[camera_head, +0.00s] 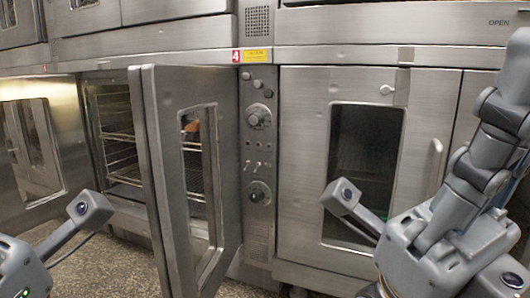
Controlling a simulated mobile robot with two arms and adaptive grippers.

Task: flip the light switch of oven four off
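Oven four carries a red label with a 4 (236,56) above its control panel (258,145). The narrow metal panel has round buttons (258,84) at the top, a dial (259,116), a row of small toggle switches (258,166), and a lower dial (259,192). I cannot read which switch is the light or its position. My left wrist shows at the lower left and my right wrist at the lower right, both apart from the panel. The fingers of both grippers are out of frame.
A windowed oven door (160,170) stands swung open left of the panel, its edge toward me. Wire racks (118,150) show inside. A shut door (300,165) with a dark window is right of the panel. Speckled floor (95,268) shows below.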

